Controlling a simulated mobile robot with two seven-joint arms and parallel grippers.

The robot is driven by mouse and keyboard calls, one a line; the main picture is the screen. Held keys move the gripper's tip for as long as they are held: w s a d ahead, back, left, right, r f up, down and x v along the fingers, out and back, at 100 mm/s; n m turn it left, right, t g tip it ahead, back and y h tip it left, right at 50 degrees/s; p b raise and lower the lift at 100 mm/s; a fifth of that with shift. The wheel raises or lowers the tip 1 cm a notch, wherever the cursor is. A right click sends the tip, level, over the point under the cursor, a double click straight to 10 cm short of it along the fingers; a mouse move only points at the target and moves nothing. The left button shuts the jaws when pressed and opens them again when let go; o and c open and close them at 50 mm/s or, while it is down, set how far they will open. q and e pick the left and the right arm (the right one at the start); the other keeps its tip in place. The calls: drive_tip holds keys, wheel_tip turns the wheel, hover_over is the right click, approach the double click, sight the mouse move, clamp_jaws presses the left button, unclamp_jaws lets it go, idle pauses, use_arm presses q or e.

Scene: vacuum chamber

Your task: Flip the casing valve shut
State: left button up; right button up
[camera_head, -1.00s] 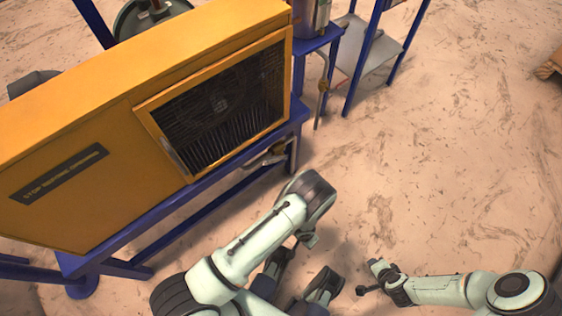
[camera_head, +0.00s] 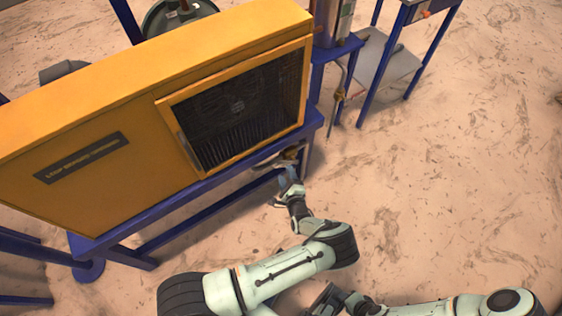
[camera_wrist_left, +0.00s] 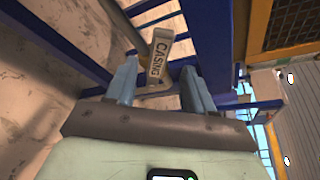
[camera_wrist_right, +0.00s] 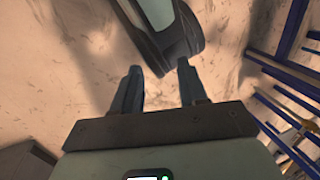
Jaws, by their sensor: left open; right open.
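The casing valve (camera_head: 288,157) sits under the lower right edge of the yellow casing (camera_head: 75,125), by the blue frame. In the left wrist view its pale handle (camera_wrist_left: 157,58), lettered CASING, points toward me. My left gripper (camera_head: 287,189) is just below the valve in the head view. In the left wrist view its open blue fingers (camera_wrist_left: 158,90) stand on either side of the handle's near end, with gaps showing. My right gripper (camera_wrist_right: 160,82) is open and empty over the floor, with a dark arm part of mine close beyond its fingers. In the head view its fingers are unclear.
The blue frame (camera_head: 190,200) carries the casing, and its beams run close to my left gripper. A second lever (camera_head: 338,98) hangs at the blue stand to the right. A blue-legged table (camera_head: 385,57) stands behind. The sandy floor at right is clear.

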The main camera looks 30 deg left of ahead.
sight(282, 166)
use_arm(q)
drive_tip(key=b+x, duration=0.2)
drive_tip(key=x, duration=0.5)
drive_tip(key=shift+w+a+f, duration=0.15)
drive_tip(key=shift+a+f, duration=0.05)
drive_tip(key=shift+a, duration=0.05)
drive_tip(key=shift+w+a, duration=0.3)
use_arm(e)
drive_tip(key=shift+t+h, duration=0.3)
drive_tip(key=shift+t, duration=0.4)
drive_tip(key=w+f, duration=0.1)
drive_tip(key=w+d+f, duration=0.2)
drive_tip(key=w, duration=0.1)
use_arm(q)
clamp_jaws()
